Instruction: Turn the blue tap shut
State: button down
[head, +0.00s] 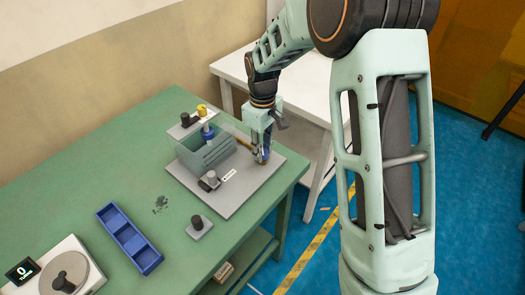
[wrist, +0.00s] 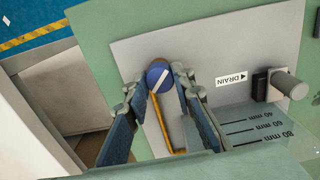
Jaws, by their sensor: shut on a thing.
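The blue tap (wrist: 158,74) is a round blue knob with a white bar across its top, seen in the wrist view on the grey base plate (wrist: 205,50). In the head view my gripper (head: 262,156) points down at the right part of the plate and mostly hides the tap. An orange pipe (wrist: 162,125) runs from near the tap, between the fingers.
A grey-green tank (head: 205,153) with level marks stands beside my gripper. A DRAIN label (wrist: 231,79) and a grey drain knob (wrist: 290,85) lie to the right. A blue tray (head: 129,238) and a turntable (head: 70,275) sit on the green table (head: 120,150).

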jog(key=m+b, duration=0.1)
jog(key=m, duration=0.3)
jog(key=shift+m, duration=2.5)
jog(key=c, duration=1.7)
grip_release()
jog(key=shift+o, duration=0.2)
notch_tip(320, 180, up, 12)
